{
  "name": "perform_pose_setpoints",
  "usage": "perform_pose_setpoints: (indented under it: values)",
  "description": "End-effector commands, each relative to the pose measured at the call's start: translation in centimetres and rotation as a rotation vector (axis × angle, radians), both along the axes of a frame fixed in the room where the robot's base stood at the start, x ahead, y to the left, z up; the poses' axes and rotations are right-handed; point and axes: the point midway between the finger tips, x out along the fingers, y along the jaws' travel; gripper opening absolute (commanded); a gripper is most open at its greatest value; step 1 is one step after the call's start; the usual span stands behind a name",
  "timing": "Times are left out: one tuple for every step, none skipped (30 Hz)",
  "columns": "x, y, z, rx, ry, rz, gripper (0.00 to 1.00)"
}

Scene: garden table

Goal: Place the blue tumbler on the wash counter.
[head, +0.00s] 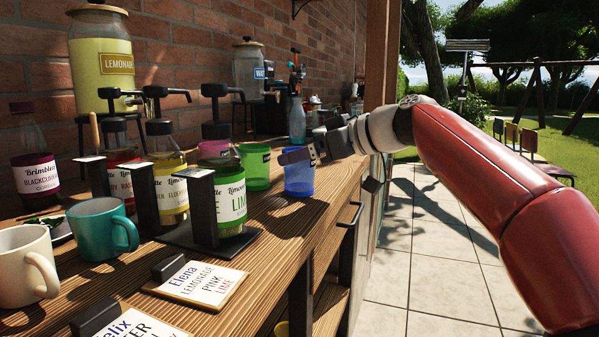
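The blue tumbler (299,183) is translucent and upright near the right edge of the wooden counter, beside a green tumbler (256,168). My gripper (298,156) reaches in from the right, with a dark finger at the tumbler's rim. I cannot tell whether it touches the tumbler or is in front of it, nor whether the fingers are open or closed around it. I cannot make out which surface is the wash counter.
Syrup bottles with pumps (231,195) stand in a black rack left of the tumbler. A teal mug (101,230), a cream mug (27,266) and name cards (198,283) are nearer. A blue bottle (297,120) stands behind. Paved floor (440,270) lies right.

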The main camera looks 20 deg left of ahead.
Motion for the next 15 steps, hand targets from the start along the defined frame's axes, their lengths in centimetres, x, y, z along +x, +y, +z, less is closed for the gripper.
perform_pose_setpoints:
  values:
    - [0.1, 0.8, -0.4, -0.001, 0.003, 0.005, 0.84]
    - [0.3, 1.2, -0.6, 0.000, 0.004, 0.004, 0.84]
    - [0.4, 1.7, -0.9, -0.001, 0.003, 0.004, 0.84]
    - [0.5, 2.2, -1.0, 0.001, 0.003, 0.004, 0.84]
    - [0.6, 2.5, -1.1, 0.001, 0.002, 0.003, 0.84]
    - [0.8, 2.8, -1.2, 0.001, 0.002, 0.003, 0.84]
    - [0.8, 3.0, -1.4, 0.001, 0.002, 0.002, 0.84]
    - [0.9, 3.2, -1.4, 0.000, 0.002, 0.002, 0.84]
    - [0.9, 3.3, -1.5, 0.000, 0.001, 0.001, 0.84]
    - [1.0, 3.4, -1.5, 0.001, 0.001, 0.001, 0.84]
    - [1.0, 3.4, -1.6, 0.001, 0.001, 0.000, 0.84]
    - [1.0, 3.3, -1.6, 0.001, 0.001, 0.000, 0.84]
    - [1.0, 3.3, -1.6, 0.001, 0.001, 0.000, 0.84]
    - [1.0, 3.3, -1.6, 0.001, 0.001, 0.000, 0.84]
    - [1.0, 3.3, -1.6, 0.001, 0.001, 0.000, 0.84]
